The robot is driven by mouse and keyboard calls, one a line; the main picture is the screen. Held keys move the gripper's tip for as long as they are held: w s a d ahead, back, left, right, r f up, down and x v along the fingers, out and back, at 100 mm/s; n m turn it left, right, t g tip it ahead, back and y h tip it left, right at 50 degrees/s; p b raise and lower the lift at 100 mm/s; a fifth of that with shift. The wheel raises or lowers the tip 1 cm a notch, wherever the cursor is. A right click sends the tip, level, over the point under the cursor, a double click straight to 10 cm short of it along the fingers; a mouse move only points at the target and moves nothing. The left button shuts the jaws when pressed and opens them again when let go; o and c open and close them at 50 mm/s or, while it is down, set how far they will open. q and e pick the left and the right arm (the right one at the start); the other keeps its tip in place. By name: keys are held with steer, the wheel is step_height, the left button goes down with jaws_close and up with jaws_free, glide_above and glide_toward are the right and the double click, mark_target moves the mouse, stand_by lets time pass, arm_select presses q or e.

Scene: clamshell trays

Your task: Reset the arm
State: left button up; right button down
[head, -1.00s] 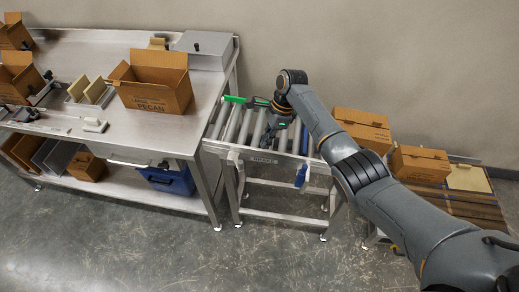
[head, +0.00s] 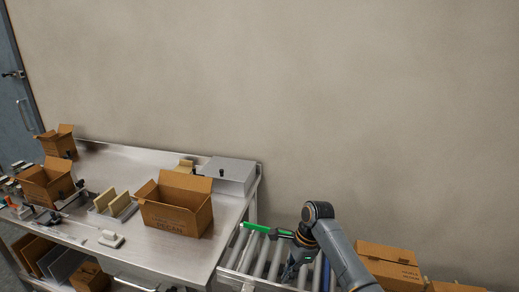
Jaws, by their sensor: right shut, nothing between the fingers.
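My right arm (head: 345,258) comes in from the bottom right and reaches over the roller conveyor (head: 258,252). My right gripper (head: 287,277) hangs pointing down above the rollers, close to a green bar (head: 256,227) near the conveyor's back end. It is small in the head view, looks shut, and holds nothing that I can see. My left gripper and left arm are not in view.
A steel table (head: 150,241) stands left of the conveyor. It holds an open pecan carton (head: 170,215), more open cartons (head: 45,185), a wooden-sided holder (head: 113,204) and a grey box (head: 230,173). Closed cartons (head: 388,262) stand right of my arm.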

steer(key=s+d+f+n+t, duration=0.1)
steer(key=s+f+n, duration=0.35)
steer(key=s, duration=0.35)
steer(key=s+d+f+n+t, duration=0.1)
steer(key=s+d+f+n, duration=0.1)
steer(key=s+f+n, duration=0.45)
steer(key=s+d+r+n+t+h, duration=0.1)
steer(key=s+d+r+n, duration=0.15)
steer(key=s, duration=0.45)
steer(key=s+d+r+n+t+h, duration=0.1)
steer(key=s+d+r+n, duration=0.15)
steer(key=s, duration=0.35)
steer(key=s+d+r+n+h, duration=0.1)
steer(key=s+d+r+n, duration=0.1)
steer(key=s+r, duration=0.35)
steer(key=s+f+g+b, duration=0.1)
steer(key=s+f+b, duration=0.1)
steer(key=f, duration=1.5)
steer(key=s+f+b, duration=0.2)
steer(key=f, duration=1.5)
steer(key=s+d+f+g+b, duration=0.1)
steer(key=s+d+f+b, duration=0.1)
steer(key=s+f, duration=1.4)
steer(key=shift+d+f, duration=0.2)
steer(key=shift+d, duration=0.4)
